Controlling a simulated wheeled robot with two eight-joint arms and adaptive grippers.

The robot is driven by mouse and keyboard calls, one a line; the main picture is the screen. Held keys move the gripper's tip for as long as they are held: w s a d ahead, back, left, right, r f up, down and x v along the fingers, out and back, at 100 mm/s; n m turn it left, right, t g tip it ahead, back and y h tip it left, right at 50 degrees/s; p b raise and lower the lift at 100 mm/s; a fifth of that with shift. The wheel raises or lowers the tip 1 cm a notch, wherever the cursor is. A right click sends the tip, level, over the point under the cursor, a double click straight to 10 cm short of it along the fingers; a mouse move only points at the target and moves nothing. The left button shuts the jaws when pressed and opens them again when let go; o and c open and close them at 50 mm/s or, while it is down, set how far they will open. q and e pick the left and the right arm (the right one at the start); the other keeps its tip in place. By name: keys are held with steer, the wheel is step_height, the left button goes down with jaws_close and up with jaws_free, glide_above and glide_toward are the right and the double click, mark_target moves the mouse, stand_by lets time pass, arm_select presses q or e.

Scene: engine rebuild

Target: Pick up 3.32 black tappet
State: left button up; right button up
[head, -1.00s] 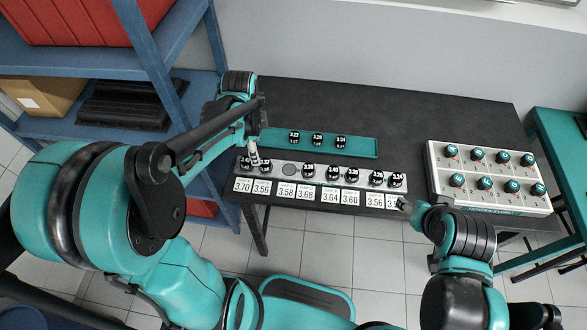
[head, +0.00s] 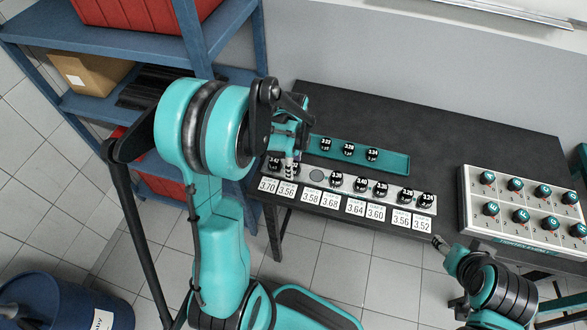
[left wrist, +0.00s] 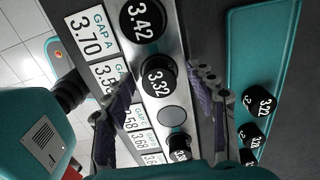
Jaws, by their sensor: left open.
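The black tappet marked 3.32 (left wrist: 157,78) sits on the metal strip (left wrist: 190,55), between the 3.42 tappet (left wrist: 142,20) and an empty round spot (left wrist: 174,116). In the head view the 3.32 tappet (head: 295,167) is partly hidden by my left gripper (head: 289,160). In the left wrist view my left gripper (left wrist: 165,82) is open, with its fingers on either side of the 3.32 tappet; I cannot tell whether they touch it. My right gripper (head: 439,243) is small in view, off the table's front edge; its opening is unclear.
More tappets stand along the strip to the right, behind number cards (head: 356,208). A teal tray (head: 395,163) with three tappets lies just behind. A white box with teal knobs (head: 480,215) is at the right. Blue shelving (head: 200,45) stands left. The table's back is clear.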

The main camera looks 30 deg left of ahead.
arm_select(q)
steer(key=shift+r, duration=0.1)
steer(key=shift+c, duration=1.3)
steer(key=c, duration=1)
